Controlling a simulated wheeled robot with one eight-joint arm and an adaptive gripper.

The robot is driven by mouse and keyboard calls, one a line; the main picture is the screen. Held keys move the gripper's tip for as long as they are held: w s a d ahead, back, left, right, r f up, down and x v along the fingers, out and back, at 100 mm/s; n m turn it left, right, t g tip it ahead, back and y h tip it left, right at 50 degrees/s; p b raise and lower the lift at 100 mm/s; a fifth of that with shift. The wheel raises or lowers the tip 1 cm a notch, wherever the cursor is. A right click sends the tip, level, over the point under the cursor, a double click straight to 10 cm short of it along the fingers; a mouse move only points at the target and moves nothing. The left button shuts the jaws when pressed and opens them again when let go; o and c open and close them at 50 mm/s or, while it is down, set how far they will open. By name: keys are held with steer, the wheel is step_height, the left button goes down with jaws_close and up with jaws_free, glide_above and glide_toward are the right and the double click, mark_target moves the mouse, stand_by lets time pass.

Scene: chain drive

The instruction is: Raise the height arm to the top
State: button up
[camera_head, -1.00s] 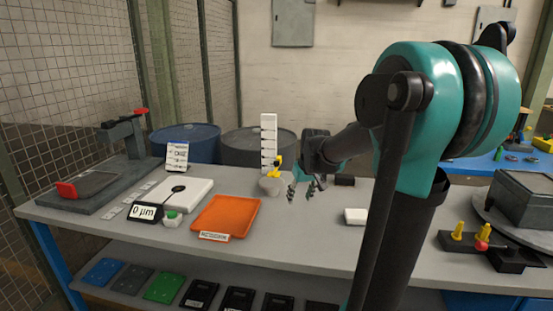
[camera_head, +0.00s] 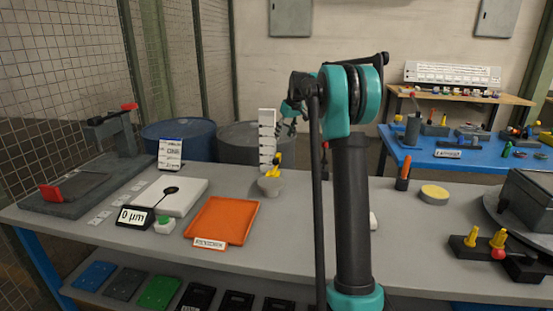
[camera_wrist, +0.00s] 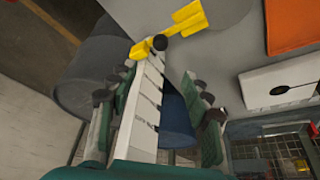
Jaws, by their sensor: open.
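A white post with dark graduation marks (camera_head: 267,135) stands upright on a grey round base (camera_head: 270,186) on the bench. A yellow height arm (camera_head: 277,166) sits low on the post, near the base. My gripper (camera_head: 290,120) is just right of the post's upper part, well above the yellow arm. In the wrist view the post (camera_wrist: 147,100) appears between my two open fingers (camera_wrist: 157,112), and the yellow arm (camera_wrist: 185,18) is beyond the fingertips. Nothing is held. I cannot tell whether the fingers touch the post.
Blue (camera_head: 180,140) and dark grey (camera_head: 232,146) drums stand behind the bench. Yellow and red pegs (camera_head: 498,239) are at the right.

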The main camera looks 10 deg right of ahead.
mark_target(277, 160)
steer(key=x, duration=1.5)
steer(key=shift+f, duration=0.15)
steer(key=shift+c, duration=0.2)
jaws_close()
